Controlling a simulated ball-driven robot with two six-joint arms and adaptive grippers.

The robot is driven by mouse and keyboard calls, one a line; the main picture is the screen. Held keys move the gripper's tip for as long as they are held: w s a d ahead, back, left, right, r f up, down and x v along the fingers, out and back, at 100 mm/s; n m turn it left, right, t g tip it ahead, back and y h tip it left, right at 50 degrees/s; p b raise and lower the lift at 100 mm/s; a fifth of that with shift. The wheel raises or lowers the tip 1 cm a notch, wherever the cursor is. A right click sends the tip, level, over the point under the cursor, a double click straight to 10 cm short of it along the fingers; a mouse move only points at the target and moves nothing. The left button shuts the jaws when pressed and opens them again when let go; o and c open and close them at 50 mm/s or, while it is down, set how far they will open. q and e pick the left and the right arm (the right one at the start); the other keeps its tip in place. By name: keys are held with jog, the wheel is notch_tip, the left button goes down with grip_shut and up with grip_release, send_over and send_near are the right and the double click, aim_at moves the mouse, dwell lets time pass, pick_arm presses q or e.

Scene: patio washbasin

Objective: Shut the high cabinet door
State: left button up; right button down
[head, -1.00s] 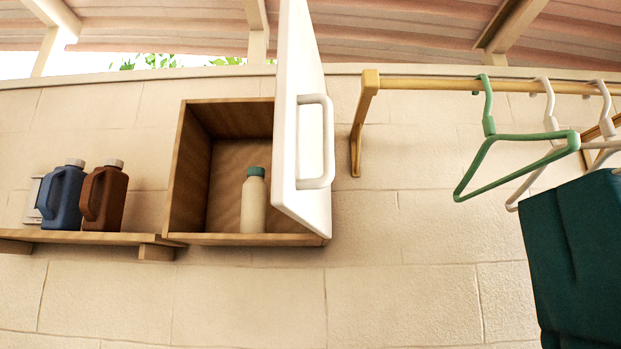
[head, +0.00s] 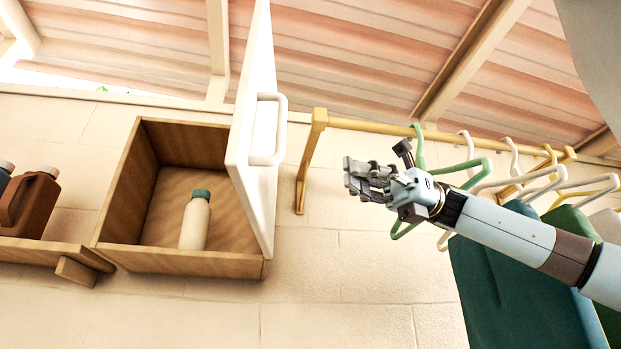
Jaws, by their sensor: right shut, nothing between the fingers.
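The high wooden cabinet (head: 124,196) hangs on the wall left of centre. Its white door (head: 262,190) is hinged on the right side and stands open, swung out from the front. A white bar handle (head: 279,130) is on the door's right-facing side. Inside the cabinet stands a cream bottle with a green cap (head: 195,222). My right gripper (head: 352,178) is shut and empty, to the right of the door and apart from it in the picture. My left gripper is out of view.
A rail (head: 370,125) with several hangers and hanging cloths (head: 510,285) is on the right; my right arm crosses in front of it. A shelf (head: 40,252) with a brown jug (head: 30,205) and a blue one is at left.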

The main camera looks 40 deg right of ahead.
aim_at(280, 146)
jog(key=a+p, duration=0.2)
jog(key=w+a+p, duration=0.1)
jog(key=a+p, duration=0.1)
jog(key=a, duration=0.1)
jog(key=a+p, duration=0.2)
jog(key=a, duration=0.1)
jog(key=shift+w+a+r, duration=0.1)
jog(key=shift+w+r, duration=0.1)
jog(key=shift+r, duration=0.05)
jog(key=shift+w+a+f+p, duration=0.15)
jog(key=shift+a+f+p, duration=0.05)
jog(key=shift+a+p, duration=0.35)
jog(key=shift+a+f, duration=0.1)
